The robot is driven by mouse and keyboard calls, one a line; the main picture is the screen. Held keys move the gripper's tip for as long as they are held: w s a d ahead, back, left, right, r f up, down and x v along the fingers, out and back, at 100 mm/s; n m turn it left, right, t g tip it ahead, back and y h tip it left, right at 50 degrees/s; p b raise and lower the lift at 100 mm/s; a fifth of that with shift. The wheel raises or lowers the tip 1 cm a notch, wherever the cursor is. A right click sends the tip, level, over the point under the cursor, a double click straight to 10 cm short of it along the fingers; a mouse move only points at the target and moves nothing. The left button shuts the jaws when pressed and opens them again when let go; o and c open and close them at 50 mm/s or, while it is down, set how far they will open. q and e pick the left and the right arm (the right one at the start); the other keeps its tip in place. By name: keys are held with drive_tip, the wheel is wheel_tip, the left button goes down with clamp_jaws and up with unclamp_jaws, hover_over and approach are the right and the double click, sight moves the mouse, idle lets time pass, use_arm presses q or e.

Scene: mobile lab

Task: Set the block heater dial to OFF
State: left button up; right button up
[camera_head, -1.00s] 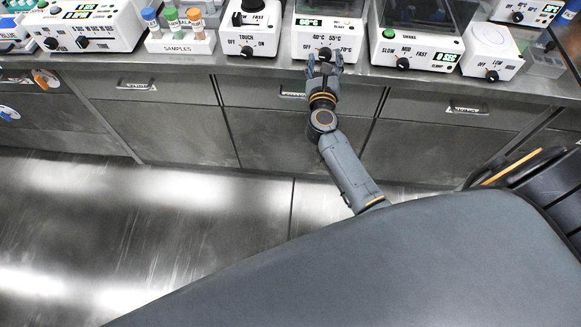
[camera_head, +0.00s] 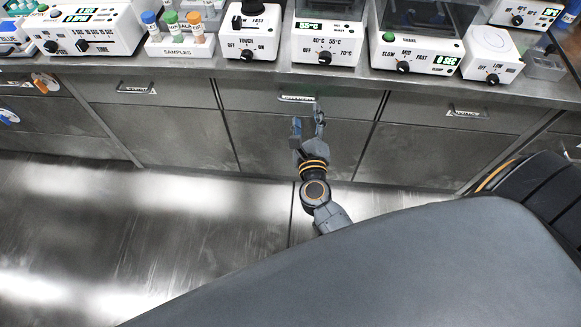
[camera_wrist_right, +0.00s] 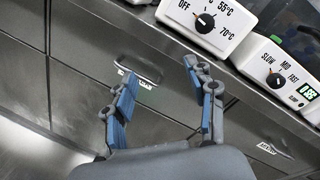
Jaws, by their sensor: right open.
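The block heater (camera_head: 325,42) is a white box on the bench with a green display and a dark dial (camera_head: 325,58). Its labels read OFF, 40, 55 and 70°C. The dial also shows in the right wrist view (camera_wrist_right: 204,23), at the top. Its pointer seems to lean toward OFF, but the mark is too small to be sure. My right gripper (camera_head: 308,121) is open and empty in front of the drawer fronts, below and apart from the dial. Its two blue-padded fingers show spread in the right wrist view (camera_wrist_right: 160,78). My left gripper is out of view.
A device with a TOUCH/OFF/ON dial (camera_head: 248,55) stands left of the heater. A SLOW/MID/FAST shaker (camera_head: 420,55) stands close on its right. A drawer handle (camera_head: 297,99) sits just above my fingertips. The bench's front edge (camera_head: 200,71) juts above the drawers.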

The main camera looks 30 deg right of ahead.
drive_tip(key=s+a+f+n+g+y, duration=0.1)
drive_tip(key=a+f+n+y, duration=0.1)
drive_tip(key=f+n, duration=0.4)
drive_tip(key=s+a+f+n+y, duration=0.2)
drive_tip(key=f+n, duration=0.4)
drive_tip(key=f, duration=0.3)
drive_tip(key=shift+s+a+g+y+p, duration=0.35)
drive_tip(key=shift+a+y, duration=0.25)
drive_tip(key=shift+a, duration=0.65)
drive_tip(key=shift+w, duration=0.1)
drive_tip(key=s+a+f+n+g+y, duration=0.25)
drive_tip(key=s+f+n+g, duration=0.45)
drive_tip(key=s+f+n, duration=1.05)
drive_tip(key=s+d+f+n+g, duration=0.2)
drive_tip(key=s+f, duration=0.4)
drive_tip(key=s, duration=0.4)
drive_tip(key=s+d+f+n+g, duration=0.2)
drive_tip(key=s+f, duration=0.4)
drive_tip(key=s, duration=0.4)
drive_tip(key=shift+s+d+n+g+h, duration=0.4)
drive_tip(key=shift+d+g, duration=0.45)
drive_tip(key=shift+g, duration=0.4)
